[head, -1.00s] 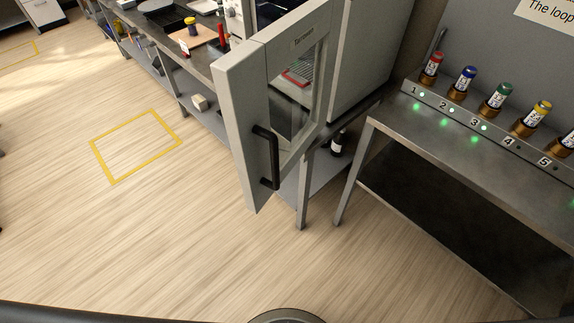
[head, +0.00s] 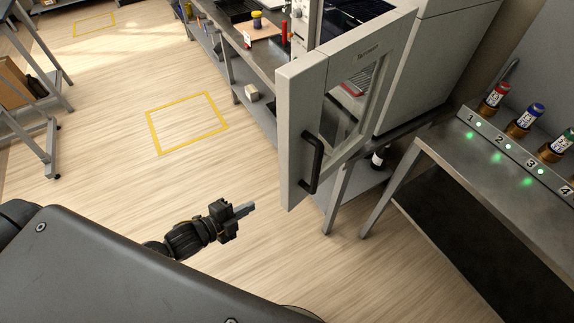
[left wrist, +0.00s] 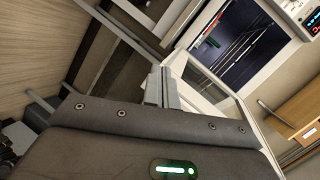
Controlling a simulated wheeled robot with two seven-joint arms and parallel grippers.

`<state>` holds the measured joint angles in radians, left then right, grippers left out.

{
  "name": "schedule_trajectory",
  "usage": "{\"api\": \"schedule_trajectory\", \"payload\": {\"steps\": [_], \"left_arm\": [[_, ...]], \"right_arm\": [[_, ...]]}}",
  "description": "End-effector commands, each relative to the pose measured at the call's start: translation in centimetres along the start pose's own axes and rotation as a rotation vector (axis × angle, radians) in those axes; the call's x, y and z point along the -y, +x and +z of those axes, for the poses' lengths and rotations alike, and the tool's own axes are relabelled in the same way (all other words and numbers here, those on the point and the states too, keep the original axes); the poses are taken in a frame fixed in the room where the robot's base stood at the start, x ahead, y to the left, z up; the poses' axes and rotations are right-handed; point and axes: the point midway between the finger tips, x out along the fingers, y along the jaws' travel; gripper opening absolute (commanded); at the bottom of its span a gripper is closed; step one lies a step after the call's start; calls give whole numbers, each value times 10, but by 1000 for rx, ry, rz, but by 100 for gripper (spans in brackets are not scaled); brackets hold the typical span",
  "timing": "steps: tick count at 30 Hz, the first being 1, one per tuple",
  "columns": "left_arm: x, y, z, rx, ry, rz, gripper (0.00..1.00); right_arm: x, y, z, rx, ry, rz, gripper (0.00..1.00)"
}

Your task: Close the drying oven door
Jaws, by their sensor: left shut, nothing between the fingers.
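The drying oven door (head: 301,165) is a light grey framed door with a window, standing wide open toward me in the head view. Its black bar handle (head: 313,163) is on the near face. The oven body (head: 425,70) is behind it at the right. In the left wrist view the door's window frame (left wrist: 203,88) and the dark oven inside with racks (left wrist: 238,42) show beyond my fingers. My left gripper (head: 248,209) is shut and empty, left of and below the handle, apart from the door. It also shows in the left wrist view (left wrist: 158,85). My right gripper is not in view.
A steel table (head: 440,148) with a numbered rack of colour-capped bottles stands at the right. A workbench (head: 262,62) with assorted items runs behind the door. Open floor (head: 110,200) with a yellow taped rectangle lies left of the door.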

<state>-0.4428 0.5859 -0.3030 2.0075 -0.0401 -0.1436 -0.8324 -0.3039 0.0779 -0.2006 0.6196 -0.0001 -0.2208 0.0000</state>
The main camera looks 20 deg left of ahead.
Motion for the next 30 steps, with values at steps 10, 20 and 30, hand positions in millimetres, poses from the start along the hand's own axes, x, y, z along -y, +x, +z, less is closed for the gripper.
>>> {"api": "schedule_trajectory", "payload": {"steps": [10,20,30], "left_arm": [[133,-78,-150,-341,384,-245,0],[144,-85,-165,-370,417,-275,0],[152,-43,-182,-370,416,-282,0]], "right_arm": [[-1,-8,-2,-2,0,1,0],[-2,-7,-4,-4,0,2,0],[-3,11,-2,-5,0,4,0]]}}
